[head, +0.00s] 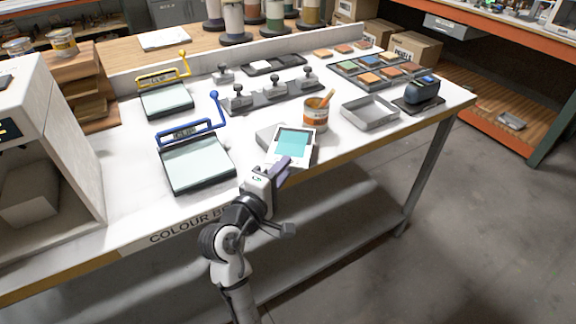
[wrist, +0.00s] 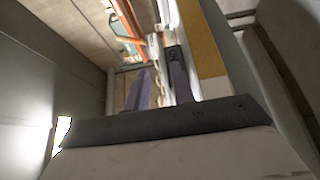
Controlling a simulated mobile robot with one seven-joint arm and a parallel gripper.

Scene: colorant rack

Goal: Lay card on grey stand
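A white card with a teal patch (head: 294,141) is at the front edge of the white bench, left of the orange-labelled tin. A low light-grey block (head: 266,134), which looks like the grey stand, shows behind the card's left side. The card hides part of it, and I cannot tell if they touch. My gripper (head: 284,166) is at the card's near edge, by the bench's front edge.
Two draw-down pads with blue (head: 190,132) and yellow (head: 164,80) handles lie left. The tin with a brush (head: 316,115), an empty grey tray (head: 370,113) and a dark device (head: 424,92) stand right. Grey clamps (head: 274,91) lie behind. The bench between the blue-handled pad and card is clear.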

